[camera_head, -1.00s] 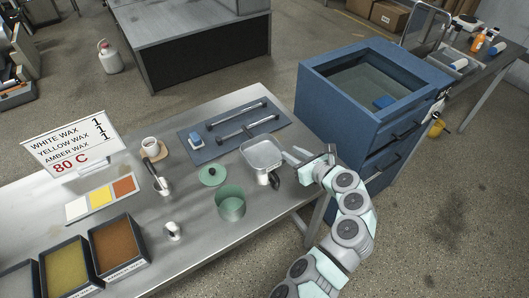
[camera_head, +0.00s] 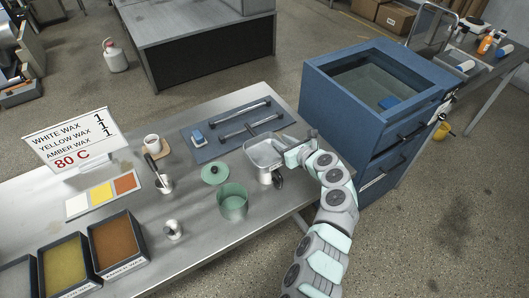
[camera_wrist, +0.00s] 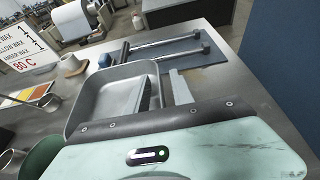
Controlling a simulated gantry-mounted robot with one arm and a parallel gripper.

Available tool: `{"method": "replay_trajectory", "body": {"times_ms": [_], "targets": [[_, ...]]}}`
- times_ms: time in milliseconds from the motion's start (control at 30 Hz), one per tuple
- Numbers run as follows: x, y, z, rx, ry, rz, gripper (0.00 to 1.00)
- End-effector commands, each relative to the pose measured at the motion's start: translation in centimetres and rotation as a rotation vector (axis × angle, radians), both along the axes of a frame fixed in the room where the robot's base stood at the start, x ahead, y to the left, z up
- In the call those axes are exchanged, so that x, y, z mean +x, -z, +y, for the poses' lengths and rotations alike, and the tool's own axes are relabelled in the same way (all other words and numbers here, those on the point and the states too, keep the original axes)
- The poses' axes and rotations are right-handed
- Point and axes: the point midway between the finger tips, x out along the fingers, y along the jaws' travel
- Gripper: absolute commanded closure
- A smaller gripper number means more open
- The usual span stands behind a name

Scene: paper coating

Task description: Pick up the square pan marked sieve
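The square grey metal pan (camera_head: 263,152) is at the right side of the metal table; no sieve marking is readable. My gripper (camera_head: 287,148) is at the pan's right edge. In the wrist view the pan (camera_wrist: 100,98) shows its shallow hollow and rim. The fingers of my gripper (camera_wrist: 163,92) are apart, one over the inside of the pan and one outside its right wall. The wall seems to lie between them; contact cannot be told. A grey vessel with a dark handle (camera_head: 277,181) shows just below the pan.
A green pot (camera_head: 232,203) and its lid (camera_head: 215,173) stand left of the pan. A blue-grey mat (camera_head: 215,148) with metal bars lies behind. A blue cabinet (camera_head: 335,110) with an open top stands to the right. Wax trays (camera_head: 118,246) are at front left.

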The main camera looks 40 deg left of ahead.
Motion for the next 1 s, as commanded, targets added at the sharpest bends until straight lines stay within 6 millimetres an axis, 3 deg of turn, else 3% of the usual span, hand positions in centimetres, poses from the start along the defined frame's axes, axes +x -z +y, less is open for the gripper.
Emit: {"method": "replay_trajectory", "body": {"times_ms": [333,700,1000], "targets": [[0.13,0.18,0.43,0.000,0.001,0.000,0.72],[0.13,0.18,0.41,0.000,0.001,0.000,1.00],[0.14,0.19,0.40,0.000,0.001,0.000,1.00]]}}
